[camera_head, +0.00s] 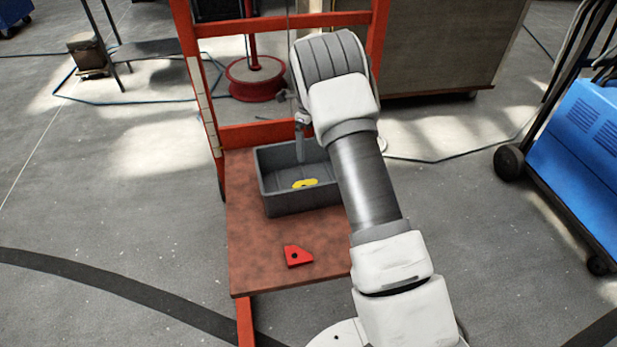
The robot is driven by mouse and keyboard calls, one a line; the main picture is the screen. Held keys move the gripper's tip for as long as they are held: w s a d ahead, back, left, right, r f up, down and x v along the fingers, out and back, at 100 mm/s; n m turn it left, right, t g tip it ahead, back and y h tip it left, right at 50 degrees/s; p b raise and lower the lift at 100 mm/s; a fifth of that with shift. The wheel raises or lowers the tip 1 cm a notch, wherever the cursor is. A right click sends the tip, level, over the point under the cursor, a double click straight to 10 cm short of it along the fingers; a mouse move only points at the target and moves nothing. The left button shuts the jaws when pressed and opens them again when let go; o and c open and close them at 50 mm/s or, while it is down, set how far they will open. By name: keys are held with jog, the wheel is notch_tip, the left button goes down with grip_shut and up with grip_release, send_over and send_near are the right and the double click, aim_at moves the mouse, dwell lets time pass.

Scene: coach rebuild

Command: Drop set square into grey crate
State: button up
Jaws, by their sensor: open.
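A flat red piece (298,257) with a dark hole and a slanted corner, which looks like the set square, lies on the brown table near its front edge. The grey crate (283,207) stands open behind it on the same table. A small yellow object (305,183) lies on the crate's floor. My gripper (300,150) hangs above the back of the crate, apart from the red piece. It is open, and I see nothing held in it. My arm hides the crate's right part and part of the gripper.
The brown table top (247,240) is bare to the left of the crate and around the red piece. A red upright frame (203,95) rises at the table's back. A blue machine (585,135) stands on the floor at the right.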

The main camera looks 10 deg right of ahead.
notch_tip(320, 180, up, 17)
jog(key=p, duration=0.3)
jog(key=shift+p, duration=0.3)
jog(key=shift+r, duration=0.1)
jog(key=s+r+n+t+y+p, duration=0.1)
jog(key=s+r+n+t+p, duration=0.35)
jog(key=s+r+n, duration=1.15)
jog(key=s+r+n+p, duration=0.3)
jog(key=s+r+n, duration=0.1)
jog(key=s, duration=0.7)
jog(key=s+a+r+n+t+h+p, duration=0.1)
jog(key=s+r+n+p, duration=0.2)
jog(key=s, duration=0.9)
jog(key=n, duration=0.3)
jog(key=shift+a+r+n, duration=0.15)
jog(key=shift+r+n, duration=0.15)
jog(key=shift+r, duration=0.05)
